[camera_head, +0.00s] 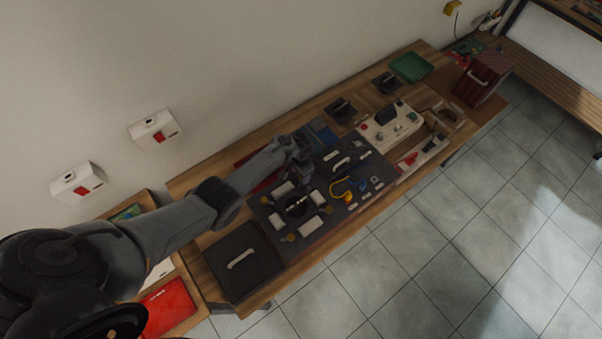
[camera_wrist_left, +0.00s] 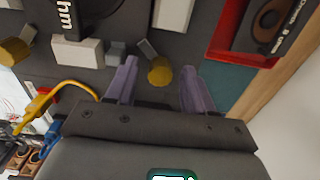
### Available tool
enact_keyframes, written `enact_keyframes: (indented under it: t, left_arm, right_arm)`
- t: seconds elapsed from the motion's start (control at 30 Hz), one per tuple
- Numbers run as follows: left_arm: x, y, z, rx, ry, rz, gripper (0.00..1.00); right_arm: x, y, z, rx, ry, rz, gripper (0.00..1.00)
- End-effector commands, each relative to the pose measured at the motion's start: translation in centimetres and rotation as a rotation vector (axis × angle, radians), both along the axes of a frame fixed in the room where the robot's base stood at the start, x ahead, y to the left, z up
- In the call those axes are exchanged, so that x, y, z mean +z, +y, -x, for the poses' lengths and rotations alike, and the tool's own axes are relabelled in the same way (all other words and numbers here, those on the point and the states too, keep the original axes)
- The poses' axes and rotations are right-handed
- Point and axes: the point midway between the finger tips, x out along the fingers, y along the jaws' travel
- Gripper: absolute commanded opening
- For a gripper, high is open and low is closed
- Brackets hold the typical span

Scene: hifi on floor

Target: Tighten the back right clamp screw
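A dark fixture plate (camera_head: 272,222) on the bench carries white blocks around a round dark part (camera_head: 297,206). Brass clamp screws (camera_head: 290,238) sit at its corners. My left gripper (camera_head: 300,160) is over the back right of this plate and hides what is under it in the head view. In the left wrist view, one brass screw (camera_wrist_left: 160,72) with a grey bar (camera_wrist_left: 148,48) shows between the two purple fingers of my left gripper (camera_wrist_left: 159,68). The fingers are apart, with a gap on each side of the screw. Another brass screw (camera_wrist_left: 15,50) is at the left. My right gripper is out of view.
A red tray (camera_wrist_left: 244,48) is close to the fingers in the wrist view.

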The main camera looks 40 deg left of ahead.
Motion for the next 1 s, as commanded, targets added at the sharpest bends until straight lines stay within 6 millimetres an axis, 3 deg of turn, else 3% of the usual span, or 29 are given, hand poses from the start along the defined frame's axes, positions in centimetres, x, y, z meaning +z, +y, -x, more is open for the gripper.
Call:
enact_keyframes:
  t: [0.33, 0.8, 1.0]
  left_arm:
    - [0.9, 0.0, 0.0, 0.000, 0.000, 0.001, 0.53]
    - [8.3, 0.0, 0.0, 0.000, -0.003, 0.001, 0.53]
    - [10.2, -0.1, 0.0, 0.001, -0.001, 0.001, 0.53]
  right_arm:
    - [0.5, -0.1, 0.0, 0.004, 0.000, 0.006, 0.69]
    - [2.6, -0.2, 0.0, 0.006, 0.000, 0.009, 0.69]
    - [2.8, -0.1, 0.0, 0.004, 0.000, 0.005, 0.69]
